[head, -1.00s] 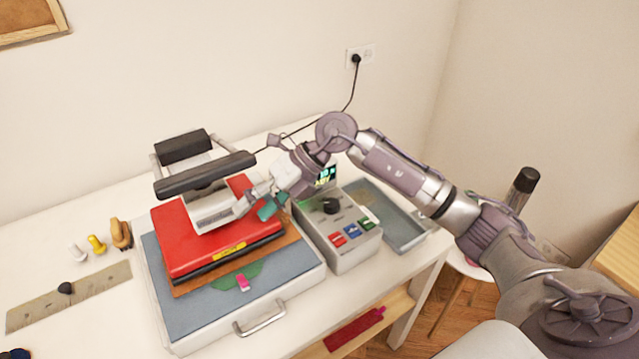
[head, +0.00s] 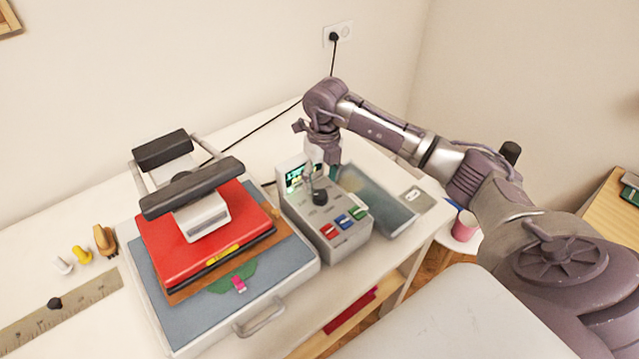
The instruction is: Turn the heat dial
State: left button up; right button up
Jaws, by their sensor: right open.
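The heat dial (head: 320,197) is a black knob on top of the grey control box (head: 345,253), which stands right of the red heat press (head: 200,243). A lit green display (head: 294,178) is on the box's back panel, and red, blue and green buttons are in front of the dial. My right gripper (head: 322,176) points down just above and behind the dial, with its fingers apart. One finger is close to the dial; I cannot tell whether it touches. My left gripper is not in view.
A grey tray (head: 408,228) lies right of the control box. A metal ruler (head: 85,301) and several small stamps are at the left. A black cable runs to the wall socket (head: 338,34). The press handle (head: 190,188) rises left of the box.

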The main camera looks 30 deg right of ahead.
aim_at(320, 193)
notch_tip(320, 193, down, 2)
jog(key=shift+a+f+p, duration=0.1)
jog(key=shift+f+p, duration=0.15)
jog(key=shift+p, duration=0.05)
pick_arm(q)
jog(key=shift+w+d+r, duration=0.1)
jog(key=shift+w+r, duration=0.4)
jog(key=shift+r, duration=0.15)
pick_arm(e)
jog(key=shift+f, duration=0.75)
jog(key=c, duration=1.2)
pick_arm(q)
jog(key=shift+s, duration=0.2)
pick_arm(e)
jog(key=shift+o, duration=0.3)
